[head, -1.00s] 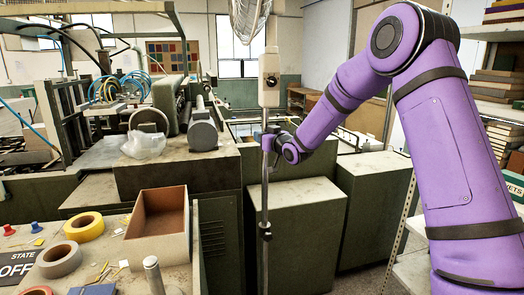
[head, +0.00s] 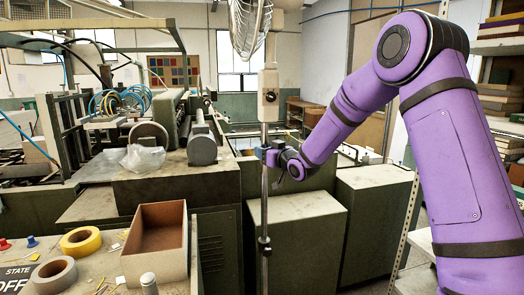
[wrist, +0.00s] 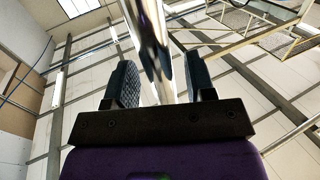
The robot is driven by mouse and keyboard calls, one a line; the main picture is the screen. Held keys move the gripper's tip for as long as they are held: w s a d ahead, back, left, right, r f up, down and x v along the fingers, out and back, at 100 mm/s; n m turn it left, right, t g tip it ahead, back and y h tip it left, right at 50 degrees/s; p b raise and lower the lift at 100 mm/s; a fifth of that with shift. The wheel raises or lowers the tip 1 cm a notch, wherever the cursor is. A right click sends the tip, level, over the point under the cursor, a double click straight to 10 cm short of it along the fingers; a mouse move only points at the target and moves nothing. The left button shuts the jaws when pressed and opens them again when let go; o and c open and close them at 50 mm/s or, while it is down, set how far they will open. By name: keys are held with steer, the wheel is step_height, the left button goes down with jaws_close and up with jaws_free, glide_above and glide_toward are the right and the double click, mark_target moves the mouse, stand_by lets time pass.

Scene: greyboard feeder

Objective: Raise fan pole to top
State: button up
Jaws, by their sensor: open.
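The fan pole (head: 264,205) is a thin grey metal upright in the middle of the head view. A dark collar (head: 264,246) sits lower on the pole. My gripper (head: 268,155) is at the pole a little below the control box. In the wrist view, the shiny pole (wrist: 153,35) passes between the two dark padded fingers of my open gripper (wrist: 161,82), with gaps visible beside it. The pole's base is out of view.
A workbench at lower left holds an open cardboard box (head: 155,240), a yellow tape roll (head: 81,241) and a grey tape roll (head: 53,274). Green machine cabinets (head: 296,245) stand behind the pole. A shelf rack (head: 404,235) stands at right.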

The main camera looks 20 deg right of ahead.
steer(key=v, duration=0.8)
steer(key=shift+s+d, duration=0.1)
steer(key=shift+r, duration=0.15)
steer(key=s+d+r+m+g+h, duration=0.1)
steer(key=s+d+r+g+h, duration=0.2)
steer(key=s, duration=0.5)
steer(key=s+r+m+g+h, duration=0.2)
steer(key=s+r+h, duration=0.25)
steer(key=s, duration=0.45)
steer(key=s+f+m+g, duration=0.1)
steer(key=s+g, duration=0.5)
steer(key=s, duration=2.1)
steer(key=shift+s+d+m+y, duration=0.2)
steer(key=shift+s+m+y, duration=0.1)
steer(key=shift+y, duration=0.05)
